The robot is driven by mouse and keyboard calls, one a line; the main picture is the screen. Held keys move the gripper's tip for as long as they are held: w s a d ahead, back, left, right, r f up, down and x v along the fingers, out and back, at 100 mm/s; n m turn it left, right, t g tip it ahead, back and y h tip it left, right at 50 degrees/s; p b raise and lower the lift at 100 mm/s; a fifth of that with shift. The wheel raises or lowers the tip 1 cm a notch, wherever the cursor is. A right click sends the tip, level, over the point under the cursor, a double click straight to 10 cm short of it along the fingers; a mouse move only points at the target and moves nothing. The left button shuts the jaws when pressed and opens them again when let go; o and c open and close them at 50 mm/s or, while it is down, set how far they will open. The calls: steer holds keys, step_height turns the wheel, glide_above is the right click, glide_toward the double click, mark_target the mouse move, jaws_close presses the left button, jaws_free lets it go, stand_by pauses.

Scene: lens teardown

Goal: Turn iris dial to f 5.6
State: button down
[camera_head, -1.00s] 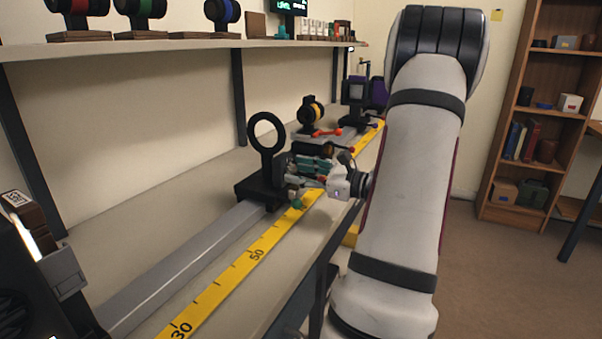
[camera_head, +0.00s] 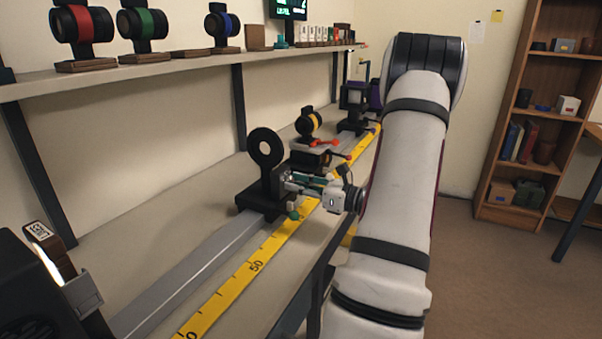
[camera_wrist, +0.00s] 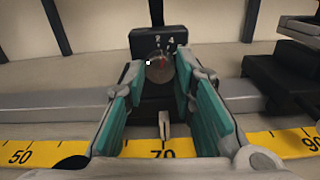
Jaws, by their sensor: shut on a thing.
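The iris (camera_head: 258,170) is a black disc with a small round opening, upright on a black carriage on the rail. White figures 2 and 4 show above the dial; other figures are hidden or too small to read. My gripper (camera_wrist: 161,76) has its teal-padded fingers on both sides of the dial, shut on it. In the head view my gripper (camera_head: 298,181) is at the iris's right side, and the dial is hidden.
A grey rail (camera_head: 190,272) and yellow scale (camera_head: 232,287) run along the bench. Red, green and blue banded lenses stand on the shelf (camera_head: 150,72) above. A bookcase (camera_head: 498,160) stands at the right.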

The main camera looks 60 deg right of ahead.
steer(key=m+p, duration=0.7)
steer(key=p, duration=0.1)
steer(key=shift+m+p, duration=0.4)
stand_by(0.3)
steer(key=c, duration=1.3)
jaws_free()
steer(key=shift+c, duration=0.2)
steer(key=s, duration=1.2)
steer(key=shift+d, duration=0.4)
